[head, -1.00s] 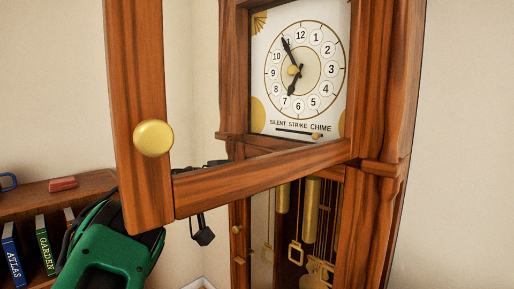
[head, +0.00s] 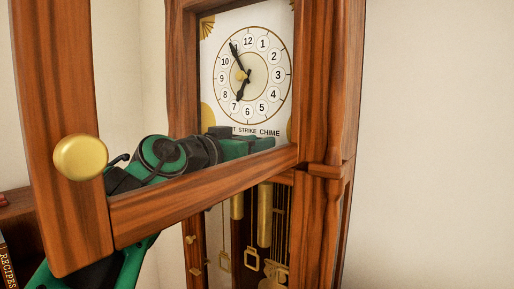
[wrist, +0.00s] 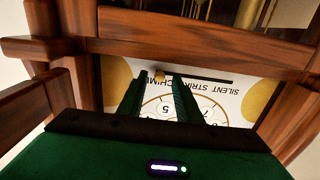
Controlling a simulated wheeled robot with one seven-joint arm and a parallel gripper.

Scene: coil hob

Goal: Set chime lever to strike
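The tall wooden clock has a white dial (head: 252,70) with the words SILENT, STRIKE and CHIME along its lower edge. In the wrist view the dial is upside down. The small brass chime lever (wrist: 160,76) sits at the CHIME end of its dark slot (wrist: 205,77). My gripper (wrist: 158,88) is open. Its two green fingers point at the dial, and the lever shows between their tips. I cannot tell whether either finger touches it. In the head view my gripper (head: 250,143) lies low before the dial, hiding the lever and part of SILENT.
The clock's glazed door stands open, its wooden frame (head: 205,188) and brass knob (head: 80,158) in front of my arm. Pendulum and weights (head: 264,215) hang in the case below. A bookshelf (head: 15,215) is at the left edge. The right wall side is clear.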

